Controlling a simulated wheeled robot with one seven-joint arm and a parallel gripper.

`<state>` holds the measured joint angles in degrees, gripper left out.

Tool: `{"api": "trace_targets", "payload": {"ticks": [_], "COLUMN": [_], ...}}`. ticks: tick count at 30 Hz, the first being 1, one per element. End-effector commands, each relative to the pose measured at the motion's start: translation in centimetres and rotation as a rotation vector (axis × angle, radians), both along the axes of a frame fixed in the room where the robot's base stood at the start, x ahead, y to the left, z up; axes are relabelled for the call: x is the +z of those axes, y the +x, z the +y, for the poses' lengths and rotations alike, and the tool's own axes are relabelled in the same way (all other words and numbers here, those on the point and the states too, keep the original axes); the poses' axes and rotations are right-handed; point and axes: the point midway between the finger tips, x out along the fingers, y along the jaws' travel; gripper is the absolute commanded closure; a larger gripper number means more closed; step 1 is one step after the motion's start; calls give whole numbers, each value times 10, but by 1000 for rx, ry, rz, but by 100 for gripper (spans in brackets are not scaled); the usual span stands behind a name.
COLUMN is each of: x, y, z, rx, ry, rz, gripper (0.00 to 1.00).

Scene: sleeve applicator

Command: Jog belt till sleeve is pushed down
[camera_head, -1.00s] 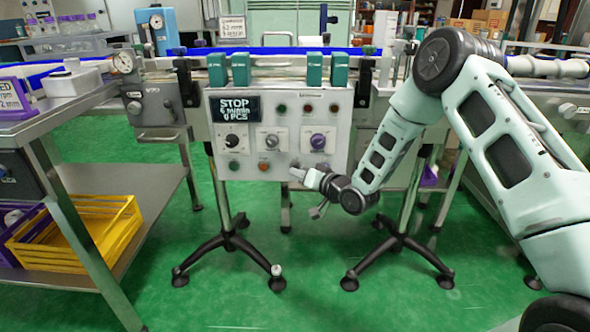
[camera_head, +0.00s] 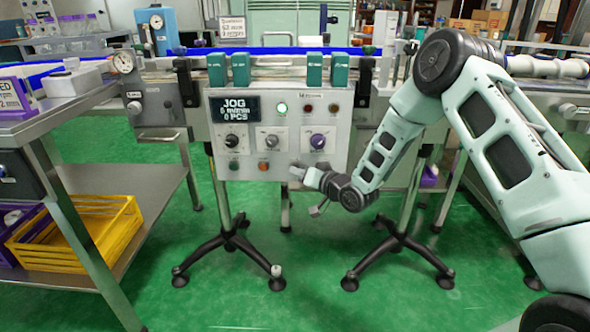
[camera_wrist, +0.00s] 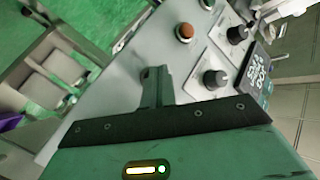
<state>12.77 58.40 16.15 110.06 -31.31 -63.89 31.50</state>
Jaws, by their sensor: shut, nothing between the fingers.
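The control panel (camera_head: 280,150) faces me. Its display (camera_head: 235,107) reads JOG, 6 m/min, 0 PCS, and the green lamp (camera_head: 282,108) above the middle knob (camera_head: 272,141) is lit. My gripper (camera_head: 297,170) is shut at the panel's lower part, right of the orange button (camera_head: 264,166). In the wrist view the closed fingers (camera_wrist: 155,76) reach the panel face, and the orange button (camera_wrist: 185,32) is apart from them. The fingers cover what they touch. The blue belt line (camera_head: 285,50) runs above the panel. I cannot make out the sleeve.
A steel bench (camera_head: 95,190) with a yellow crate (camera_head: 85,238) stands at the left. Two black-footed stands (camera_head: 228,240) are below the panel. The green floor in front is clear.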

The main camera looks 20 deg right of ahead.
Motion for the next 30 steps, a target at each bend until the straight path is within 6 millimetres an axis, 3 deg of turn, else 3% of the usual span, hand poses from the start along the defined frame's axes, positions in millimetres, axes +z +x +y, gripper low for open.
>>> {"api": "trace_targets", "payload": {"ticks": [30], "x": [0], "y": [-16], "z": [5], "rx": [0], "ry": [0], "rz": [0], "gripper": [100]}}
